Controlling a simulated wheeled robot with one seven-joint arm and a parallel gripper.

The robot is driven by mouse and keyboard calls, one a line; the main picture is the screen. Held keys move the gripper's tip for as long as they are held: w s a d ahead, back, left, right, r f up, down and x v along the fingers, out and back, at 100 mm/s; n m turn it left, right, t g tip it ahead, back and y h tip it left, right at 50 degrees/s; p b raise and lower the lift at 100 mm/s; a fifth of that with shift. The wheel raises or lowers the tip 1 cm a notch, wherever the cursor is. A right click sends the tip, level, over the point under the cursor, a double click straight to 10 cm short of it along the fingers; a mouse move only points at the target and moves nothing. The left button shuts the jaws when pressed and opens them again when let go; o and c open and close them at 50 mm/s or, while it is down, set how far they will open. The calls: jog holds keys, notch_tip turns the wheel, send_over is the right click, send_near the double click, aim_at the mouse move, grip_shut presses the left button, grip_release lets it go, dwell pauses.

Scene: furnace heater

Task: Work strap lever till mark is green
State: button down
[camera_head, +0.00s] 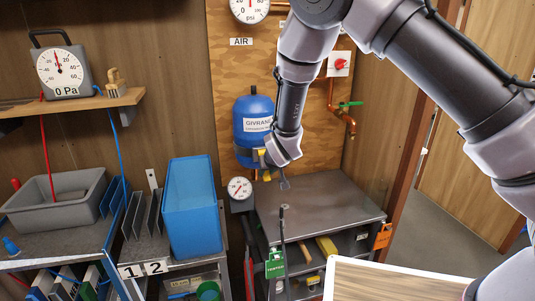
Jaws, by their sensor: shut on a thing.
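My gripper (285,185) points down at the end of my arm, in front of the blue tank (251,118) and above the grey bench top (335,209). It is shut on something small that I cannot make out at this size. Yellow parts (262,157) show beside it, below the tank. A thin dark upright bar (282,228) stands at the bench's front left, below the gripper in the picture. A green tag (275,263) with pale lettering hangs by it. I cannot tell for sure which part is the strap lever.
A small round gauge (239,188) stands left of the bench. A blue bin (191,208) and a grey tub (55,203) are further left. A red knob (340,64) and copper pipe (331,98) are on the wall. A pale board (395,280) is at front right.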

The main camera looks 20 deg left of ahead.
jog(key=shift+w+a+f+t+y, duration=0.15)
jog(key=shift+w+f+t+y, duration=0.15)
jog(key=shift+t, duration=0.3)
jog(key=shift+w+a+f+t+y, duration=0.1)
jog(key=shift+w+f+t+y, duration=0.1)
jog(key=shift+f+t, duration=0.15)
jog(key=shift+w+a+f+t+y, duration=0.1)
jog(key=shift+f+t+y, duration=0.15)
jog(key=shift+t, duration=0.2)
jog(key=shift+w+a+f+t+y, duration=0.15)
jog(key=shift+w+t+y, duration=0.1)
jog(key=shift+t, duration=0.35)
jog(key=shift+s+r+g, duration=0.15)
jog(key=shift+r+g, duration=0.25)
jog(key=shift+g, duration=0.1)
jog(key=shift+s+d+r+g+h, duration=0.45)
jog(key=shift+g+h, duration=0.35)
jog(key=shift+g, duration=0.2)
jog(key=shift+r, duration=0.1)
